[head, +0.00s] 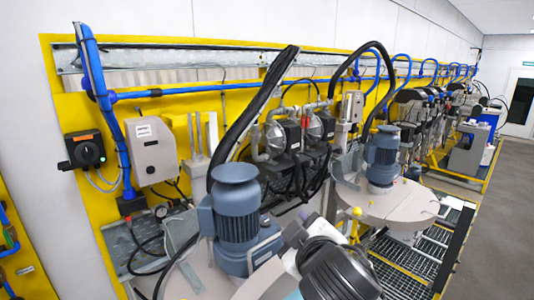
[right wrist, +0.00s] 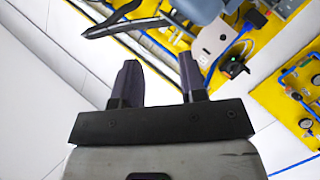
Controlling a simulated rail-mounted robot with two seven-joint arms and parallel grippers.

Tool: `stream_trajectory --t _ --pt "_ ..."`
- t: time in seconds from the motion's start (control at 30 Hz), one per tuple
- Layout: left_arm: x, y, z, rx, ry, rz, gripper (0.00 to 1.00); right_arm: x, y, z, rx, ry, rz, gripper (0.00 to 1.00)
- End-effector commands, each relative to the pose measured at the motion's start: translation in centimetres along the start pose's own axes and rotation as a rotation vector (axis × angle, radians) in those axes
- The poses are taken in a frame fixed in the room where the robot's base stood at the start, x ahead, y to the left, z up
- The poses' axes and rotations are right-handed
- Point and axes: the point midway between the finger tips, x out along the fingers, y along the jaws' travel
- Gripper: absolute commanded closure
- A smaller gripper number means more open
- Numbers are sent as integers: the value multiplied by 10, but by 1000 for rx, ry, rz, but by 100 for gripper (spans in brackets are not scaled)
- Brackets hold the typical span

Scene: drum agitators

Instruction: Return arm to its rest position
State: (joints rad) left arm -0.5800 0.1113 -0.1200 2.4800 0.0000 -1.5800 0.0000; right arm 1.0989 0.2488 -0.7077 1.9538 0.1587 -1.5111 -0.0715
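In the right wrist view, my right gripper (right wrist: 158,75) shows two dark fingers standing apart, with nothing between them. The wall and part of the yellow panel lie in the background beyond them. In the head view, a white and black arm link of mine comes in at the bottom centre, in front of the near drum agitator's blue-grey motor (head: 238,215). The right gripper's fingers cannot be made out in the head view. My left gripper is in neither view.
A second agitator motor (head: 382,158) stands on a round drum lid (head: 410,203) farther back. A yellow panel (head: 75,110) carries pumps (head: 280,135), black hoses, blue pipes, a grey box (head: 152,150) and a black rotary switch (head: 86,150). Metal grating (head: 400,280) and open floor (head: 510,220) lie at right.

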Motion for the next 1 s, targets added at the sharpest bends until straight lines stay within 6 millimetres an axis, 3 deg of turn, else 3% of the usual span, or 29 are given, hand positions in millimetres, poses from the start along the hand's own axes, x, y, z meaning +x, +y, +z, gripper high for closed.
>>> stream_trajectory --t 0.17,0.27,0.47,0.77,1.0 --pt "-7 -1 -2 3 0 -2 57 -30 -5 32 183 11 0 62" --pt "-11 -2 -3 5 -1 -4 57 -44 -12 60 271 -8 -4 62" --pt "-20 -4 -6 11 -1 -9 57 -74 -38 139 432 -107 -22 62" --pt "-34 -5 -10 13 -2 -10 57 -129 -107 261 603 -372 -89 62" --pt "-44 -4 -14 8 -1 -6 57 -191 -184 350 671 -667 -195 62"
